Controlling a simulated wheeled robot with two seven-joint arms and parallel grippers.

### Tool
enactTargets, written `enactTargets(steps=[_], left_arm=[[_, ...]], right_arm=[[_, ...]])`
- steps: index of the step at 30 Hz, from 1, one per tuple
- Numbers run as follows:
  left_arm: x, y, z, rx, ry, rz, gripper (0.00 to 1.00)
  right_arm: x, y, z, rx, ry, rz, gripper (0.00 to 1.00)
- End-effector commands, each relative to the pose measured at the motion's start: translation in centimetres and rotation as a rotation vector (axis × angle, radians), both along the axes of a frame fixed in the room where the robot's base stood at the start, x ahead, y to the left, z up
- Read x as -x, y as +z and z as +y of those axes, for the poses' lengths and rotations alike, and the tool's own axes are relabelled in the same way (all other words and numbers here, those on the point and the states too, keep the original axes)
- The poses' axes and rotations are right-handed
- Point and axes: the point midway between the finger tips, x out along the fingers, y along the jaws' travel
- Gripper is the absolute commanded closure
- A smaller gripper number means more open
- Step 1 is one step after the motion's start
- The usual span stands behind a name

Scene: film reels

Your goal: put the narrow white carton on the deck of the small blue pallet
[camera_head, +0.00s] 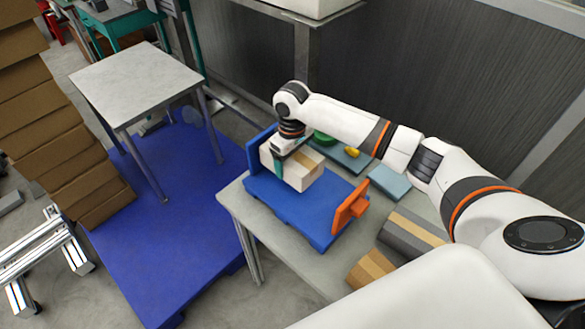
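The white carton (305,178), with a tan strip across it, is at the left part of the small blue pallet's deck (297,212). It appears to rest there, but its underside is hidden, so a small gap cannot be ruled out. My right gripper (288,158) points down over the carton from above. One teal finger lies along the carton's near left side. The other finger is hidden, so its grip is unclear. The pallet lies on a grey table, with a blue upright board at its left end and an orange piece (350,206) at its right end. My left gripper is out of view.
Behind the pallet are a green item (322,137), a yellow item (352,152) and a blue-grey box (389,182). Grey-and-tan boxes (412,231) lie to the right. A large blue platform (165,255) on the floor bears another table (137,82). Brown cartons (55,130) are stacked far left.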

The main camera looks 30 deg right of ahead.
Motion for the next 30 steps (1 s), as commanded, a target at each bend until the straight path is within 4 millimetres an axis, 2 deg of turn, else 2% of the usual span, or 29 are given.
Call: enactTargets(steps=[9, 21, 22, 25, 30], left_arm=[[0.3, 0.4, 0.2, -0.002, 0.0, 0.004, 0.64], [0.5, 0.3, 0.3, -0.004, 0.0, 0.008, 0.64], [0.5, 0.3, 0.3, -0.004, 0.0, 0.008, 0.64], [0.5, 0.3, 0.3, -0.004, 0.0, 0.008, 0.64], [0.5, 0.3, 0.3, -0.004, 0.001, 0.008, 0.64]], right_arm=[[0.0, -4.1, 0.0, 0.001, -0.001, 0.0, 0.52], [0.0, -4.7, 0.0, 0.0, -0.001, -0.002, 0.52], [0.0, -4.8, 0.0, 0.001, -0.001, 0.0, 0.17], [0.0, -4.8, 0.0, 0.001, -0.001, -0.001, 0.0], [0.0, -4.7, 0.0, 0.001, -0.001, -0.001, 0.0]])
